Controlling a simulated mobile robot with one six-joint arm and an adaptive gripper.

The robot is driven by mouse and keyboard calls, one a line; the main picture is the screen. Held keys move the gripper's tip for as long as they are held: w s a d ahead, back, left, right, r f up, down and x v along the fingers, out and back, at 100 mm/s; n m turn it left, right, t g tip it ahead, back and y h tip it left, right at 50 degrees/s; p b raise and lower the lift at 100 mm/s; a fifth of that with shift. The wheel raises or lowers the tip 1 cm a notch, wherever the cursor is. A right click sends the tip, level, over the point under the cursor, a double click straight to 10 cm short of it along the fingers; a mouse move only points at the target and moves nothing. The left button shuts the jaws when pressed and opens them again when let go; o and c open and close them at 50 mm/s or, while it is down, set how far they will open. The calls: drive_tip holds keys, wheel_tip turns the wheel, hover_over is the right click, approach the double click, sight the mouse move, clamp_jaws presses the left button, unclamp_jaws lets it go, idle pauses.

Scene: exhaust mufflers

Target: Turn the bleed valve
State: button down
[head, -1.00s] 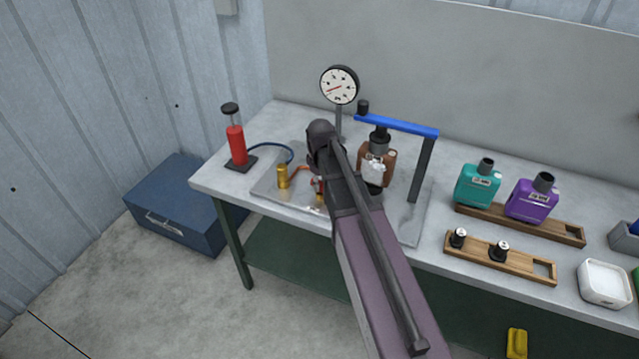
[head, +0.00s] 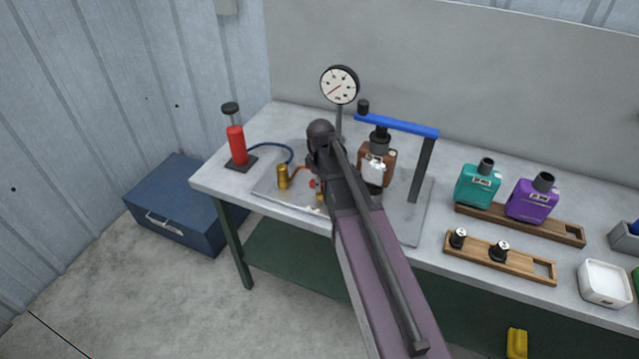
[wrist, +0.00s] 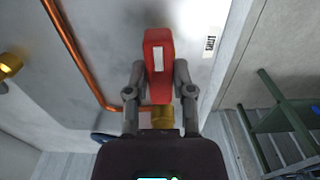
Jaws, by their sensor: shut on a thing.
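The bleed valve's red handle (wrist: 158,40), with a white stripe, stands between the two fingers of my gripper (wrist: 159,75) in the wrist view. The fingers are shut on it from both sides. Its brass body (wrist: 162,117) shows just below, beside a copper pipe (wrist: 75,55). In the head view only a bit of the red handle (head: 313,184) shows left of my arm, which hides most of the valve and the gripper.
A pressure gauge (head: 339,85) stands behind my arm. A brass cylinder (head: 283,177) and a red pump (head: 236,143) are to the left. A brown bottle (head: 374,168) sits under a blue clamp bar (head: 400,125) close on the right. Teal (head: 478,186) and purple (head: 531,199) bottles stand farther right.

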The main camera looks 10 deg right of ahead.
drive_tip(key=shift+c, duration=2.4)
unclamp_jaws()
drive_tip(key=shift+w+d, duration=0.1)
